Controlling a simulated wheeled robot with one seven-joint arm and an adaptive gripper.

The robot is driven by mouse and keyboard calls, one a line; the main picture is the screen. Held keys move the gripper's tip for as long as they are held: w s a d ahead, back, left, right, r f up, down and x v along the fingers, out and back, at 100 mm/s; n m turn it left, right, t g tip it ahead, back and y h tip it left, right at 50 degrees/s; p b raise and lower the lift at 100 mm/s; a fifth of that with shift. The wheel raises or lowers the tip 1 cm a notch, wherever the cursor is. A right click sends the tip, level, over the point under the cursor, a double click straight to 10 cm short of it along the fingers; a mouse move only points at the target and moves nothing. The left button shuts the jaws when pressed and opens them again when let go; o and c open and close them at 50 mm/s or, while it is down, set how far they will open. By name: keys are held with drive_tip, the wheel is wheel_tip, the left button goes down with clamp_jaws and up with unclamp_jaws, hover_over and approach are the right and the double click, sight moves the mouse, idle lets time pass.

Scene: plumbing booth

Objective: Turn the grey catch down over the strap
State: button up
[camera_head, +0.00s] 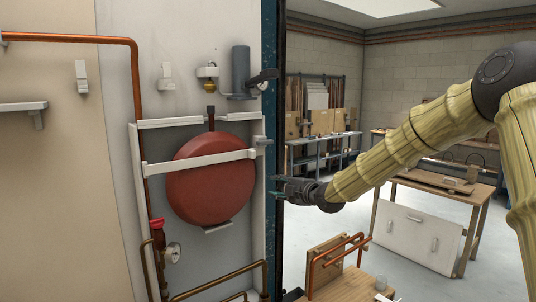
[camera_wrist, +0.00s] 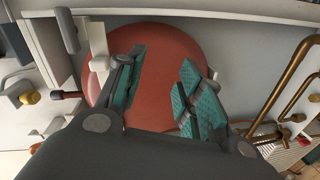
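The white strap (camera_head: 200,163) runs across the front of a round red vessel (camera_head: 210,182). The small grey catch (camera_head: 263,142) is at the frame's right post, near the strap's right end, and points sideways rather than down across it. In the wrist view the grey catch (camera_wrist: 66,30) lies beside the pale strap (camera_wrist: 98,45), clear of its face. My gripper (camera_head: 277,189) is to the right of the vessel and below the catch, touching neither. Its teal-padded fingers (camera_wrist: 163,62) are apart with nothing between them. Part of the strap is hidden behind a finger in the wrist view.
A white frame (camera_head: 258,200) surrounds the vessel. A grey cylinder with a dark lever (camera_head: 262,77) is above the catch. Copper pipes (camera_head: 137,90), a red-topped valve (camera_head: 157,225) and a gauge (camera_head: 173,252) are at left. A wooden stand with pipe (camera_head: 325,262) is below my gripper.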

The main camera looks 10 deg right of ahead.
sight(267, 143)
drive_tip(key=w+d+r+n+t, duration=0.1)
drive_tip(key=d+r+n+t, duration=0.15)
drive_tip(key=r, duration=1.05)
drive_tip(key=shift+n+g+y, duration=0.25)
drive_tip(key=shift+g+y, duration=0.05)
drive_tip(key=shift+g, duration=0.15)
drive_tip(key=shift+d+f+p+x, duration=0.15)
drive_tip(key=shift+p+x, duration=0.85)
drive_tip(key=shift+x, duration=1.7)
drive_tip(key=shift+d+f+p+x, duration=0.15)
drive_tip(key=shift+p+x, duration=0.85)
drive_tip(key=shift+x, duration=1.65)
drive_tip(key=shift+w+r, duration=0.1)
drive_tip(key=shift+c, duration=0.2)
clamp_jaws()
